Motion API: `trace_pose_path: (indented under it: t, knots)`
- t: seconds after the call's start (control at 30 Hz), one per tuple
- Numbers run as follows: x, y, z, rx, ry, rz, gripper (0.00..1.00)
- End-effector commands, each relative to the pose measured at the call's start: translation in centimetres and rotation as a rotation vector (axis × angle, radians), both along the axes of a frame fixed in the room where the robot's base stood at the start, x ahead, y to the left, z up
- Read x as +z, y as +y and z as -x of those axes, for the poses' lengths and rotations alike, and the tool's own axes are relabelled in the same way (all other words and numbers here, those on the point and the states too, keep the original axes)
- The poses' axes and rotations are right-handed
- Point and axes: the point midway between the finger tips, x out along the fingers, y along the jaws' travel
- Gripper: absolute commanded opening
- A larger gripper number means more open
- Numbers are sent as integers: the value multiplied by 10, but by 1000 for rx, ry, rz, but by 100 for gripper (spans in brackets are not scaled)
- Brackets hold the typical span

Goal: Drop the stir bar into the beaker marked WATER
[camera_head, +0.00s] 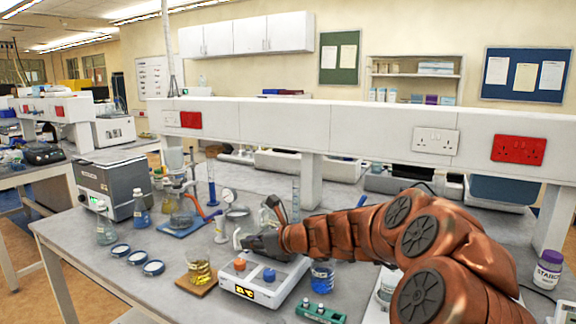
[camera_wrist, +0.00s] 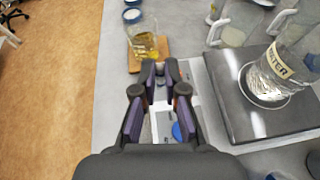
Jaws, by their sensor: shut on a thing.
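My gripper (camera_wrist: 160,74) is shut, with a small pale piece, the stir bar (camera_wrist: 160,84), barely showing between its fingertips. In the head view my gripper (camera_head: 246,242) hangs over the hotplate stirrer (camera_head: 254,291), which has an orange and a blue knob. In the wrist view the glass beaker marked WATER (camera_wrist: 277,70) stands on the dark top plate (camera_wrist: 224,91), to the right of my fingertips and apart from them. Only the end of its label is readable. In the head view the beaker cannot be clearly told apart behind my arm.
A beaker of yellow liquid (camera_head: 199,270) stands on a wooden board (camera_head: 197,287), close left of the stirrer. A blue-filled vessel (camera_head: 322,278) stands to its right. Glassware crowds the area behind; the front left bench is clear.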

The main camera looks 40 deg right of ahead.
Motion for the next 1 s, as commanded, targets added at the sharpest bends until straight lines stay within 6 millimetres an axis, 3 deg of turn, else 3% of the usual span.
trace_pose_path:
  t: [0.03, 0.3, 0.5, 0.73, 1.0]
  knots:
    - [22, -19, -4, -31, 2, 1, 0]
    - [72, -106, -22, -177, 4, 9, 0]
    - [97, -149, -31, -246, -1, 20, 0]
    - [106, -168, -36, -276, -8, 30, 0]
    - [93, -169, -36, -279, -8, 29, 0]
